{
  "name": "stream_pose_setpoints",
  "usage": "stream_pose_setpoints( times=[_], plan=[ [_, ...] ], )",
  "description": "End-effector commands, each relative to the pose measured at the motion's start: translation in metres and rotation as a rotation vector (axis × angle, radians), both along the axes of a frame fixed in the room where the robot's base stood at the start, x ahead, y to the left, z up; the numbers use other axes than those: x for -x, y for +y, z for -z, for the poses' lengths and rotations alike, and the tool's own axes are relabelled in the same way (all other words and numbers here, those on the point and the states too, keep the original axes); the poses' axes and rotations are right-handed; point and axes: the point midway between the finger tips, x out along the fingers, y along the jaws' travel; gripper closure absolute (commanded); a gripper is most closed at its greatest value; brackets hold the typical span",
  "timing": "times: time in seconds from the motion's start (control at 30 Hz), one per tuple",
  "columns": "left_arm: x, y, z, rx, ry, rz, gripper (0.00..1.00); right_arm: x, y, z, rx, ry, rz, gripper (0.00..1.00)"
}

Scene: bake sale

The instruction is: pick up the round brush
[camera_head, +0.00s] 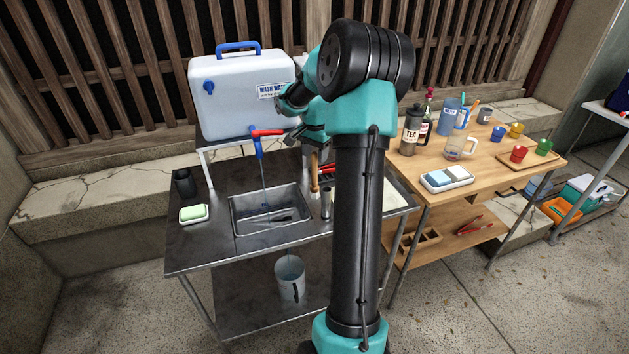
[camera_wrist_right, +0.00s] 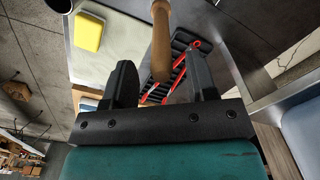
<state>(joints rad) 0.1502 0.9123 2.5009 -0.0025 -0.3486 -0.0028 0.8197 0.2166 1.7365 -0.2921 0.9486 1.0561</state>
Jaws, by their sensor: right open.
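A wooden handle (camera_head: 314,172) stands upright by the right side of the sink in the head view; it looks like the handle of the round brush. Its head is hidden or too small to make out. In the right wrist view the wooden handle (camera_wrist_right: 161,42) comes down from the top edge, between the two dark fingers. My right gripper (camera_head: 312,136) is above the wash table, partly hidden by my own arm. In the wrist view my right gripper (camera_wrist_right: 161,82) is open, with a gap around the handle and no clear contact. My left gripper is not in view.
The metal sink (camera_head: 236,226) has a dark item in it. A white water tank (camera_head: 235,100) with a red-levered tap stands behind. A black rack (camera_wrist_right: 182,42) with red-handled tools and a yellow sponge (camera_wrist_right: 88,32) lie near the handle. A green soap bar (camera_head: 194,212) sits left.

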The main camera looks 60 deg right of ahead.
Motion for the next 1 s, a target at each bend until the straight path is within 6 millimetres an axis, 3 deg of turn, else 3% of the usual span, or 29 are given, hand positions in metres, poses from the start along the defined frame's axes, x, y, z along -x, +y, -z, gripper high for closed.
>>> stream_pose_setpoints(
  times=[0.3,0.8,1.0],
  plan=[
    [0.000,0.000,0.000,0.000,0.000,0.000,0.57,-0.001,0.000,0.039,-0.001,0.001,0.000,0.48],
    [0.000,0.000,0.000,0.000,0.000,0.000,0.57,-0.002,-0.001,0.041,0.000,0.000,0.000,0.48],
    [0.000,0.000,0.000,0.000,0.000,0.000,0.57,-0.002,-0.001,0.041,0.000,0.000,0.000,0.65]
  ],
)
